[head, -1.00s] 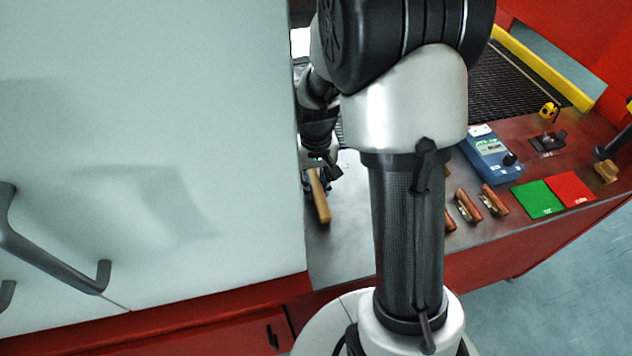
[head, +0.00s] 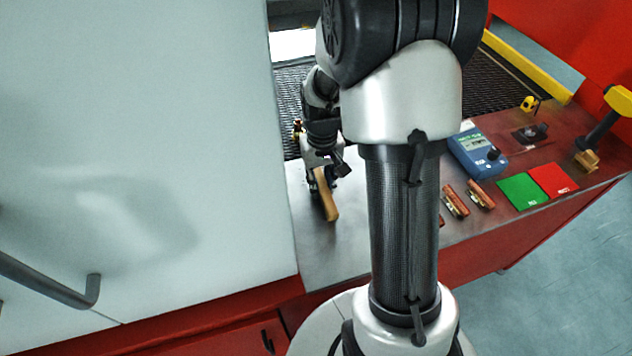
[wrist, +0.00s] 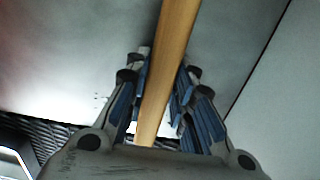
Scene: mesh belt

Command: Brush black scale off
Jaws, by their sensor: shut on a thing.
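My gripper (wrist: 160,100) is shut on a wooden handle (wrist: 170,50), which runs between its blue-padded fingers in the wrist view. In the head view the handle (head: 330,206) sticks out below my gripper (head: 318,172), over the left part of the steel bench. It looks like the brush's handle; bristles are hidden. Two copper-coloured pieces with brass-like parts, one on the left (head: 454,202) and one on the right (head: 481,195), lie on the bench to the right of my arm. Part of another shows at my arm's edge. Black scale cannot be made out.
A blue meter (head: 477,150), a green pad (head: 522,190) and a red pad (head: 553,179) lie on the bench (head: 318,255). The dark mesh belt (head: 490,80) runs behind, with a yellow rail (head: 525,65). A pale panel (head: 140,130) stands close on the left.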

